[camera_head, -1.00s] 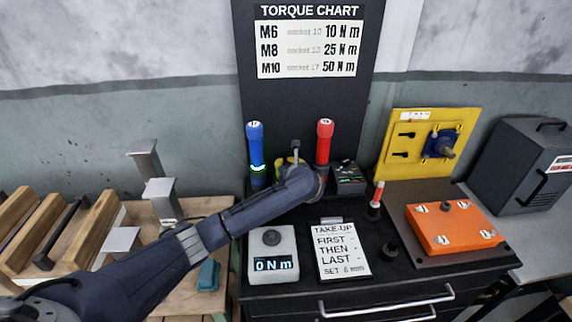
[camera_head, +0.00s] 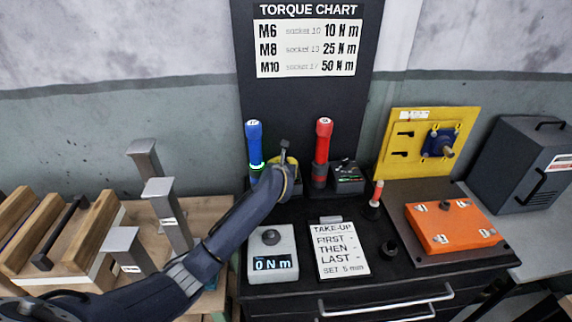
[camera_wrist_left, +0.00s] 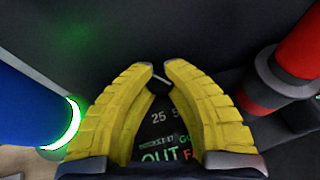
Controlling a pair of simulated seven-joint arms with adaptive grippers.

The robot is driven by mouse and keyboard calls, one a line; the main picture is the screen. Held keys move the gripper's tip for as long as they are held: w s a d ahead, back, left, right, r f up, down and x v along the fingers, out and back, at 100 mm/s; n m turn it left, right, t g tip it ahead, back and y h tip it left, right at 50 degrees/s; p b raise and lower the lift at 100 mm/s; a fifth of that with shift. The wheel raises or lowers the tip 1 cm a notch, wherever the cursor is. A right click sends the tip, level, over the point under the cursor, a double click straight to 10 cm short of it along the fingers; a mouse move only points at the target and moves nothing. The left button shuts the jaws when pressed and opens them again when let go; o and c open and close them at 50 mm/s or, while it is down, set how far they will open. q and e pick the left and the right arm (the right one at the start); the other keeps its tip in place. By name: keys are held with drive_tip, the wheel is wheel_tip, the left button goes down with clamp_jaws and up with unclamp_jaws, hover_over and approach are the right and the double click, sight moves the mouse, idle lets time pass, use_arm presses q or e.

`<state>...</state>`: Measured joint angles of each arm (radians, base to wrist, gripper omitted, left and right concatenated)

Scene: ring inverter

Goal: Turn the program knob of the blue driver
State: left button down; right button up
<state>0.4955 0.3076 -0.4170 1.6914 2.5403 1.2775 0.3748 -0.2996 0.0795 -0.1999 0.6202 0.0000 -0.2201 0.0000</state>
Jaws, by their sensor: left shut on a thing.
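The blue driver (camera_head: 254,142) stands upright at the back of the black bench, with a lit green ring. It also shows at the left of the left wrist view (camera_wrist_left: 40,115). My left gripper (camera_wrist_left: 158,75) is just right of it, with its yellow fingers nearly together at the tips. They are shut on a small dark thing with a pale mark, which looks like the program knob; the fingers hide most of it. Printed marks, "25" and "OUT" among them, show between the fingers. In the head view my wrist partly covers the left gripper (camera_head: 291,160). My right gripper is out of view.
The red driver (camera_head: 322,145) stands close on the right, beside a small black box (camera_head: 347,177). In front are a torque display reading 0 N m (camera_head: 272,252) and a take-up card (camera_head: 342,250). An orange block (camera_head: 452,228) lies at the right.

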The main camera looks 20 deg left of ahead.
use_arm(q)
drive_tip(key=shift+w+a+r+m+h, duration=0.15)
drive_tip(key=shift+r+m+h, duration=0.15)
drive_tip(key=shift+r, duration=0.25)
drive_tip(key=c, duration=1.5)
unclamp_jaws()
drive_tip(key=o, duration=0.4)
drive_tip(key=shift+f, duration=0.3)
drive_tip(key=shift+c, duration=0.2)
drive_tip(key=shift+s, duration=0.2)
drive_tip(key=v, duration=1.2)
drive_tip(key=shift+o, duration=0.4)
drive_tip(key=shift+f, duration=0.15)
